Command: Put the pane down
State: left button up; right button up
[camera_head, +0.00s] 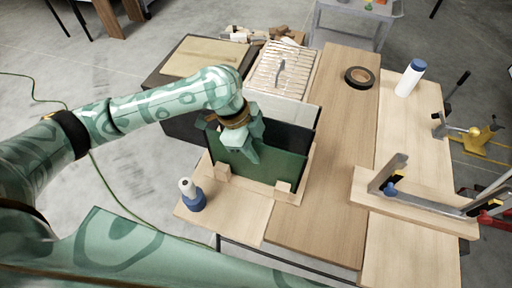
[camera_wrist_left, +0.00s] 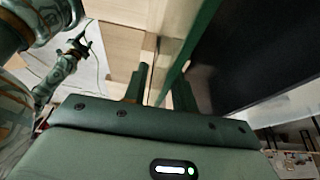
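The green pane (camera_head: 262,166) stands upright on a wooden base, behind two small wooden blocks (camera_head: 284,187). A black panel (camera_head: 292,136) stands just behind it. My left gripper (camera_head: 246,150) points down at the pane's top edge. In the left wrist view, the fingers of my left gripper (camera_wrist_left: 162,92) are apart, with the pane's green edge (camera_wrist_left: 196,40) running between them. A gap shows beside the left finger; whether either finger touches the pane is hard to tell. A small dark gripper (camera_wrist_left: 78,48), seemingly my right one, shows there too; its fingers are too small to read.
A blue-and-white bottle (camera_head: 192,196) stands near the left front of the workbench (camera_head: 335,170). A slatted rack (camera_head: 283,70) lies behind the panel. A tape roll (camera_head: 359,77), a white bottle (camera_head: 410,78) and a wooden fixture (camera_head: 405,195) are to the right.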

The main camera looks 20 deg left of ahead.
pick_arm(q)
jog(key=p+v, duration=0.3)
jog(key=v, duration=0.8)
jog(key=shift+a+r, duration=0.15)
jog(key=shift+r, duration=0.15)
jog(key=shift+f, duration=0.1)
